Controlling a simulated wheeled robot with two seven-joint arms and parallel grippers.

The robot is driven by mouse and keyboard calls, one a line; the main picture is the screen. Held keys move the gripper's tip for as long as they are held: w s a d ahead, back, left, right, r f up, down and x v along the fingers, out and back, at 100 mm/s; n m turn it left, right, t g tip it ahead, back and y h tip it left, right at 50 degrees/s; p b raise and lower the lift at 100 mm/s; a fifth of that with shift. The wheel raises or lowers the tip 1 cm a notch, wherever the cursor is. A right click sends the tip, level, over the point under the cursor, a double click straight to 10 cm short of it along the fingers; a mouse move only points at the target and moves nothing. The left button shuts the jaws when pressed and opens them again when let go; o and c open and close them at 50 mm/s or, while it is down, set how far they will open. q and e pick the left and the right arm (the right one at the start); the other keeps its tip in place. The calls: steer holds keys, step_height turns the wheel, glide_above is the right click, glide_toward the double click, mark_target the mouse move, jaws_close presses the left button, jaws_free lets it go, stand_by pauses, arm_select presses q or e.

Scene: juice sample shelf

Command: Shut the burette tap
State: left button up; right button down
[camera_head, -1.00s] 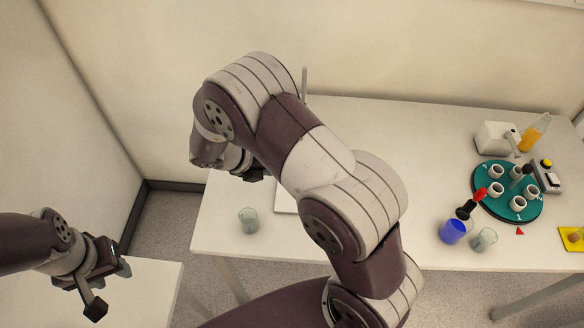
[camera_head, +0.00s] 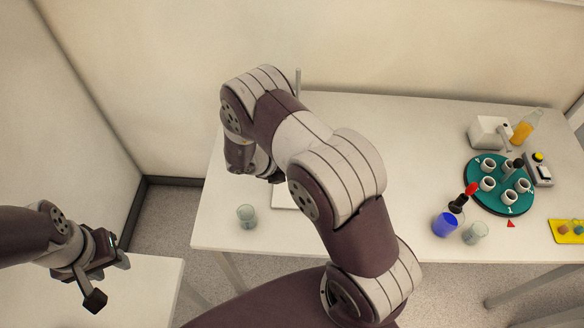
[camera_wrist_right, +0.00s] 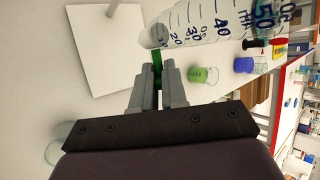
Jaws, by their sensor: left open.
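In the right wrist view, the burette (camera_wrist_right: 205,25) is a clear tube with dark blue numbers, lying across the top of the picture. Its green tap (camera_wrist_right: 157,68) sits between the two grey fingers of my right gripper (camera_wrist_right: 159,78). The fingers are close on both sides of the tap, but I cannot tell whether both touch it. In the head view my right arm hides the burette and tap; a white stand base (camera_head: 283,198) and its rod (camera_head: 298,86) show partly. My left gripper (camera_head: 108,279) is open and empty at the lower left.
An empty beaker (camera_head: 246,217) stands near the table's front left. A blue-filled beaker (camera_head: 445,226) and a clear beaker (camera_head: 475,234) stand at the right, near a teal round rack (camera_head: 494,205).

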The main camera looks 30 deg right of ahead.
steer(key=shift+f, duration=0.1)
steer(key=shift+a+f+h+b, duration=0.1)
steer(key=shift+f+h+b, duration=0.15)
steer(key=shift+h+b, duration=0.45)
steer(key=shift+w+a+f+n+g+h+b, duration=0.15)
steer(key=shift+n+g+h+b, duration=0.4)
steer(key=shift+h+b, duration=1.4)
steer(key=shift+s+d+f+n+g+h+b, duration=0.1)
steer(key=shift+n+g+h+b, duration=0.6)
steer(key=shift+b, duration=2.5)
steer(key=shift+w+a+f+n+g+h+b, duration=0.2)
steer(key=shift+g+h+b, duration=0.25)
steer(key=shift+h+b, duration=1.55)
steer(key=shift+s+d+r+y+b, duration=0.1)
steer(key=shift+s+y+b, duration=0.1)
steer(key=shift+y+b, duration=0.3)
steer(key=c, duration=1.2)
jaws_free()
steer(key=shift+o, duration=0.2)
steer(key=shift+r, duration=0.1)
